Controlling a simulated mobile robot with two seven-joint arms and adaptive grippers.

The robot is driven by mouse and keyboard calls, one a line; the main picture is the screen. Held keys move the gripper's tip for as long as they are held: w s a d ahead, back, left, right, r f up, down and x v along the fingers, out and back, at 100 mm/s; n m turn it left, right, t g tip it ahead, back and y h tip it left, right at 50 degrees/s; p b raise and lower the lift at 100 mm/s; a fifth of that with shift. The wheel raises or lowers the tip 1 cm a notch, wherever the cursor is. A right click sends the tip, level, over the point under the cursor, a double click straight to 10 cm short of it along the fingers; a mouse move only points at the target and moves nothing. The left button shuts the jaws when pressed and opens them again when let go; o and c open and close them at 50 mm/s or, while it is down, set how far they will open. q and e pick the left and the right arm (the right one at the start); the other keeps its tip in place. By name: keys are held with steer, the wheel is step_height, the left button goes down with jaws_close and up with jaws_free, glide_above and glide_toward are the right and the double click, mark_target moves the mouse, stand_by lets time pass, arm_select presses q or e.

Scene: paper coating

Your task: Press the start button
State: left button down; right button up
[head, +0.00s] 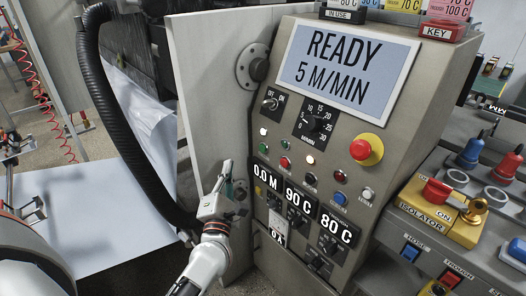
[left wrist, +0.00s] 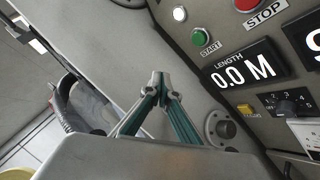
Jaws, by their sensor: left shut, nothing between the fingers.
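The green start button (head: 263,149) is on the grey control panel, below a white lamp. It also shows in the left wrist view (left wrist: 198,38), with a START label under it. My left gripper (head: 226,170) is shut and empty, with its fingertips to the left of and below the button, apart from it. In the left wrist view its closed fingertips (left wrist: 157,78) point up the picture, with the button above and to their right. My right gripper is not in view.
The red stop button (head: 285,162) sits right of the start button. The screen (head: 345,68) reads READY, 5 M/MIN. A large red emergency button (head: 366,149) protrudes on the right. The length display (head: 265,179) reads 0.0 M. A black hose (head: 120,130) hangs at the left.

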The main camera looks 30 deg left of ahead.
mark_target(263, 148)
arm_select(q)
steer(key=shift+r, duration=0.1)
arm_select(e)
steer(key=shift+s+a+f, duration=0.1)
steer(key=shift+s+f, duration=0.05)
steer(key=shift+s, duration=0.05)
arm_select(q)
steer(key=w+d+b, duration=0.1)
steer(key=w+d, duration=0.2)
steer(key=w, duration=0.5)
steer(key=shift+w, duration=0.15)
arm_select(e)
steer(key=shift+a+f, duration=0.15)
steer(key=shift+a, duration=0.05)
arm_select(q)
steer(key=shift+w, duration=0.1)
stand_by(1.2)
steer(key=shift+w+d, duration=0.15)
steer(key=shift+w, duration=0.15)
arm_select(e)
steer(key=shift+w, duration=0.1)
